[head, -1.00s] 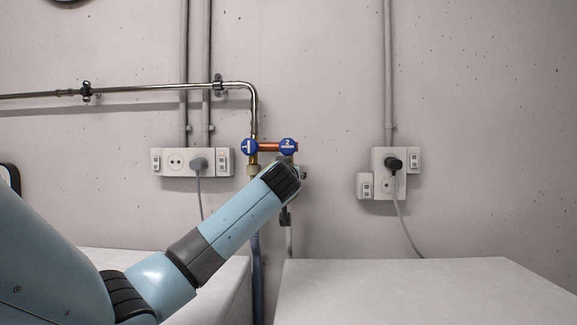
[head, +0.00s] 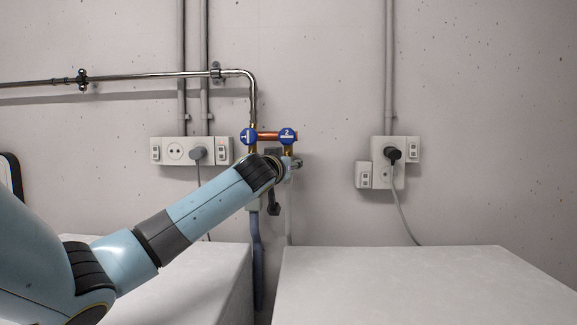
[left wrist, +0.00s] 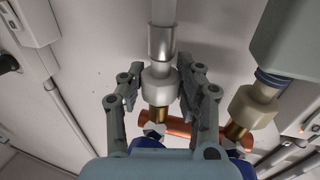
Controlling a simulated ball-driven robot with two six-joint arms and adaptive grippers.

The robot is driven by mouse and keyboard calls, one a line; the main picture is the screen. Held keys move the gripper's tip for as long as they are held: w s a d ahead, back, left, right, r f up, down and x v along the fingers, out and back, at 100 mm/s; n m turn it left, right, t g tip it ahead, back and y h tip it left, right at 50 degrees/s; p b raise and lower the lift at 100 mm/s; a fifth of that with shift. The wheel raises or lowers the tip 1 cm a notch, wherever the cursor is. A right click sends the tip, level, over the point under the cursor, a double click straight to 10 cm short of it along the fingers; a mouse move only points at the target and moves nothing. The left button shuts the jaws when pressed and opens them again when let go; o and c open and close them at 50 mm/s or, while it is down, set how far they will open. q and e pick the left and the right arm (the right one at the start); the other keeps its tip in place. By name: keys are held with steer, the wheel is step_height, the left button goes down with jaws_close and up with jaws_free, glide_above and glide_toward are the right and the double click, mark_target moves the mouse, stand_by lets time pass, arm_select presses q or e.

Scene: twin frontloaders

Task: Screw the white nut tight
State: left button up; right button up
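A white nut (left wrist: 158,84) sits below the brass fitting of the valve marked 2 (head: 287,136), at the end of a grey hose with a metal sleeve (left wrist: 162,43). My left gripper (left wrist: 160,80) has one finger on each side of this nut, with a narrow gap seeming to show on both sides. In the head view my left gripper (head: 287,166) is mostly hidden behind its own wrist. A second pale nut (left wrist: 252,105) is beside it in the left wrist view, under the other valve. My right gripper is not in view.
A copper pipe (head: 268,136) joins valve 2 to the valve marked 1 (head: 249,137). A blue hose (head: 257,260) hangs between two white-topped machines (head: 420,290). Sockets with plugs (head: 392,153) are on the wall. The right machine's top is clear.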

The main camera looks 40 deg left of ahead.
arm_select(q)
steer(key=c, duration=0.3)
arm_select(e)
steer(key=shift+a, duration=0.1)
arm_select(q)
steer(key=shift+w, duration=0.1)
steer(key=shift+c, duration=0.2)
steer(key=shift+f+y+b, duration=0.1)
steer(key=shift+y+b, duration=0.2)
steer(key=shift+b, duration=0.1)
steer(key=n+g+y+b, duration=0.3)
steer(key=y, duration=0.1)
steer(key=shift+w+f+n, duration=0.1)
steer(key=shift+n, duration=0.2)
steer(key=shift+n+g+y+b, duration=0.6)
steer(key=shift+g+y+b, duration=0.15)
steer(key=shift+b, duration=0.2)
steer(key=shift+a+r+n+g+y+b, duration=0.1)
steer(key=shift+r+n+g+y+b, duration=0.1)
steer(key=shift+n+g+y+b, duration=0.25)
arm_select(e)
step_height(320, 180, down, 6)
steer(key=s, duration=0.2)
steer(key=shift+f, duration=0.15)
